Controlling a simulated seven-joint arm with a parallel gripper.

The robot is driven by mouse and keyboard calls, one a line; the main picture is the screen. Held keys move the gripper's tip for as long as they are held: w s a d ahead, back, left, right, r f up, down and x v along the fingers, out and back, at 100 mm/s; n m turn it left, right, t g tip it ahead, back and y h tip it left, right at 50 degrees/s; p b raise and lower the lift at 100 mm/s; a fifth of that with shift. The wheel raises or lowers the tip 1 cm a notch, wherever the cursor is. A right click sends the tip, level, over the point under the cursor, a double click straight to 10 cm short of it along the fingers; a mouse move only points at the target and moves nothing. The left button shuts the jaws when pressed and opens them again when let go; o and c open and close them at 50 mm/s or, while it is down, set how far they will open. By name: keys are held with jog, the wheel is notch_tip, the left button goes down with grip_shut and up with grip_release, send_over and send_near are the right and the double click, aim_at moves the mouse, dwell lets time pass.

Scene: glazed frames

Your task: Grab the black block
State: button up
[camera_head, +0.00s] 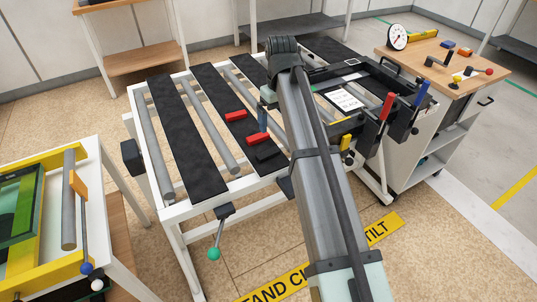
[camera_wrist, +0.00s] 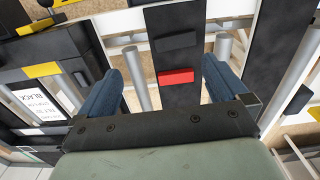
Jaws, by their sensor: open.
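The black block (camera_head: 269,154) lies on a black padded strip of the white frame table, just in front of a red block (camera_head: 257,138). In the wrist view the black block (camera_wrist: 176,40) lies beyond the red block (camera_wrist: 175,77) and is hard to tell from the dark strip. My gripper (camera_wrist: 160,66) is open and empty, its two blue fingers apart, with the red block showing between them and the black block past the fingertips. In the head view a blue finger (camera_head: 263,119) shows above the strip, behind both blocks; my arm hides part of the gripper.
Another red block (camera_head: 236,115) lies farther back. Grey rollers (camera_head: 208,125) and open gaps lie between the black strips (camera_head: 182,135). A black fixture with a white label (camera_head: 345,100) and red and blue handles stands right of my arm. A wooden-topped cart (camera_head: 440,75) stands beyond.

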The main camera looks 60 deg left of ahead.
jog(key=s+a+r, duration=0.1)
jog(key=s, duration=0.1)
send_over(268, 153)
jog(key=shift+n, duration=0.3)
jog(key=f, duration=0.8)
jog(key=shift+w, duration=0.25)
jog(key=shift+s+f, duration=0.2)
jog(key=shift+f, duration=2.55)
jog(key=c, duration=0.8)
